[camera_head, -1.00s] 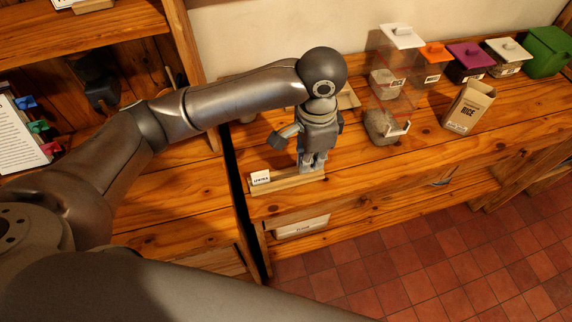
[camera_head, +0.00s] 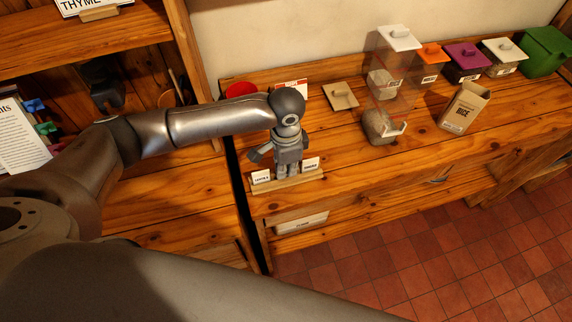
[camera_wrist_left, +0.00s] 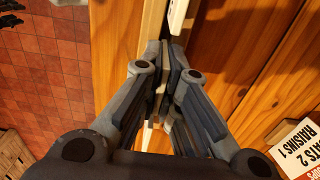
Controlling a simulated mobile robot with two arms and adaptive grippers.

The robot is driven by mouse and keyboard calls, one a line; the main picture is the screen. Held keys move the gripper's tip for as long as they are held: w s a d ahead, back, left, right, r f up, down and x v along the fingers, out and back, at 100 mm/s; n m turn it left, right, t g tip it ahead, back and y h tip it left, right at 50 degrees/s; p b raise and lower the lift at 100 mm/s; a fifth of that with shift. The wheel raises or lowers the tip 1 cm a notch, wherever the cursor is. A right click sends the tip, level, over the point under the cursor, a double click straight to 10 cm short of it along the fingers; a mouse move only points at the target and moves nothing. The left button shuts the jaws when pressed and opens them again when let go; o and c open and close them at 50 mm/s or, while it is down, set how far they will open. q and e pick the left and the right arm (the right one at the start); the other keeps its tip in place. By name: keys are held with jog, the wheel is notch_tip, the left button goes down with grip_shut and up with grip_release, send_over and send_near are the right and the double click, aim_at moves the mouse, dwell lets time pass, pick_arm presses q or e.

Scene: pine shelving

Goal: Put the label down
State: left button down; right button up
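A wooden label rail (camera_head: 288,184) lies along the front edge of the bench. A small white label (camera_head: 261,177), which seems to read LENTILS, stands at its left end. A second white label (camera_head: 311,164) with dark text stands at its right part. My left gripper (camera_head: 286,172) points down over the rail, between the two labels. In the left wrist view its fingers (camera_wrist_left: 165,62) are close together, with a narrow gap hard to judge. A white label edge (camera_wrist_left: 178,15) shows just beyond the fingertips. My right gripper is not in view.
A clear bin tower (camera_head: 381,125), a rice box (camera_head: 464,108) and several lidded bins stand on the bench at the right. A bin (camera_head: 301,222) sits below.

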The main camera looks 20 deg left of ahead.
pick_arm(q)
jog(key=shift+f, duration=0.1)
jog(key=c, duration=1.6)
grip_release()
jog(key=shift+c, duration=0.2)
notch_tip(320, 180, up, 11)
jog(key=shift+w+r+b, duration=0.1)
jog(key=shift+b, duration=1)
jog(key=shift+r, duration=0.6)
